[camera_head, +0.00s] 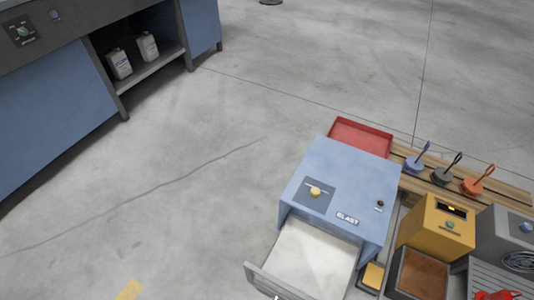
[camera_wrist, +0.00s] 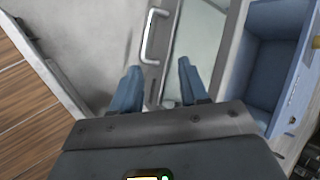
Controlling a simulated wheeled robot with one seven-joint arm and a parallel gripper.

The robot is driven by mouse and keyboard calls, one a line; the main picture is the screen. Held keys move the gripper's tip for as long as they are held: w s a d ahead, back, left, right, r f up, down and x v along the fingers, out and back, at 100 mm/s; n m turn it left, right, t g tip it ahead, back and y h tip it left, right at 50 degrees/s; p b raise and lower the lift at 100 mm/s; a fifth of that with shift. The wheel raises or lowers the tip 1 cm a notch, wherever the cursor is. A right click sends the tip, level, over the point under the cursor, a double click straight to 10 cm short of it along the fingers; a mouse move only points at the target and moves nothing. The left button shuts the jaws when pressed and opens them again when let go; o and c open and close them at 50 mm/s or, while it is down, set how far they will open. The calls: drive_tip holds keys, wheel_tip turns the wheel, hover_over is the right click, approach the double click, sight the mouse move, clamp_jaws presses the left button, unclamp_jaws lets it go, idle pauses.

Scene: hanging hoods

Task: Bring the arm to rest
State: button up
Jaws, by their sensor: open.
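My gripper (camera_wrist: 160,78) shows in the wrist view with its two blue fingers spread apart and nothing held between them. My gripper cannot be made out in the head view.
The head view shows a blue box (camera_head: 358,183) with its front drawer (camera_head: 312,252) open. A red tray (camera_head: 362,138), yellow box (camera_head: 440,228) and grey machine (camera_head: 508,235) stand nearby. A blue bench (camera_head: 50,130) is at left. The floor between is clear.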

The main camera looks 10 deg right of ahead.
drive_tip(key=s+d+r+n+t+p, duration=0.2)
drive_tip(key=r+n+p, duration=0.3)
drive_tip(key=r, duration=1.4)
drive_tip(key=s+d+r+n+t+h+p, duration=0.1)
drive_tip(key=s+d+r+n+t+p, duration=0.2)
drive_tip(key=r+n, duration=0.5)
drive_tip(key=s+d+r+n+t+h+p, duration=0.1)
drive_tip(key=r+n+p, duration=0.5)
drive_tip(key=r, duration=2.4)
drive_tip(key=s+d+t+p, duration=0.1)
drive_tip(key=d+t, duration=0.1)
drive_tip(key=d, duration=0.1)
drive_tip(key=shift+s+d+r+p, duration=0.3)
drive_tip(key=shift+d+r+p, duration=0.05)
